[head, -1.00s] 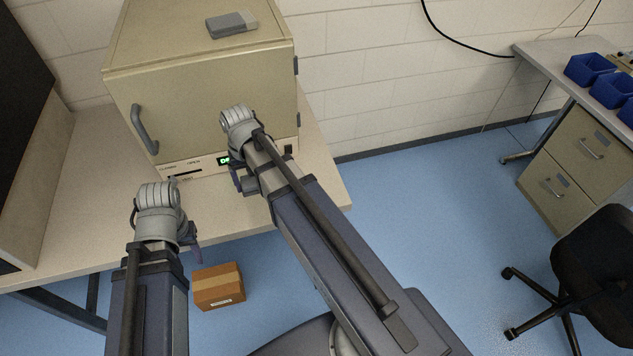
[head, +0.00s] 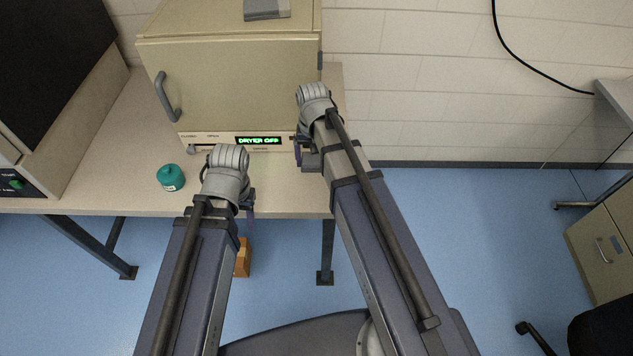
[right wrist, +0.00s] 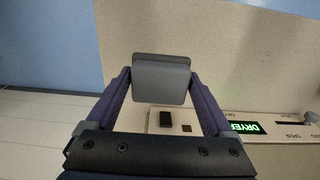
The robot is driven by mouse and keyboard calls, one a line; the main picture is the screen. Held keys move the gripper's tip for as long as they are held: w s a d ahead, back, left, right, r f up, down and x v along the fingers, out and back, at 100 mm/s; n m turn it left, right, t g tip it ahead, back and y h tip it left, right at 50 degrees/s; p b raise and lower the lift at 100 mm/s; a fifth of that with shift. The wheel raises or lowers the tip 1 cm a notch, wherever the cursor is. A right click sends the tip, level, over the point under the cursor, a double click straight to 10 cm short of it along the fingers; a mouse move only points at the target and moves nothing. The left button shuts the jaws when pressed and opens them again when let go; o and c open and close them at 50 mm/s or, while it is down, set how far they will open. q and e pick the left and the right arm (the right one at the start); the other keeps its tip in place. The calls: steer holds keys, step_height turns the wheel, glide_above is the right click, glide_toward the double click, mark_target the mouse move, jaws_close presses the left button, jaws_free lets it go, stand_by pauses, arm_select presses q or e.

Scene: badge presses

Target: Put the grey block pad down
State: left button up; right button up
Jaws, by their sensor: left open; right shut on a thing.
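The grey block pad (right wrist: 162,80) is a rounded grey block held between the purple fingers of my right gripper (right wrist: 160,88) in the right wrist view. In the head view my right gripper (head: 300,152) is at the lower right front corner of the beige dryer (head: 235,85), and its wrist hides the pad. My left gripper (head: 249,202) is open near the table's front edge, with its fingers mostly hidden by the wrist. I see nothing held in it.
The dryer's display (head: 258,141) reads "DRYER OFF". A teal jar (head: 170,178) stands on the table (head: 110,150) left of my left gripper. Another grey block (head: 267,9) lies on the dryer's top. A brown box (head: 243,258) is on the floor. Bare table lies left of the dryer.

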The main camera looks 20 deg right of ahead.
steer(key=b, duration=0.5)
glide_above(314, 185)
step_height(314, 185, down, 6)
steer(key=shift+r, duration=0.2)
step_height(314, 185, down, 4)
steer(key=b, duration=0.3)
steer(key=shift+r, duration=0.15)
steer(key=shift+b, duration=0.4)
steer(key=o, duration=1.1)
steer(key=shift+c, duration=0.2)
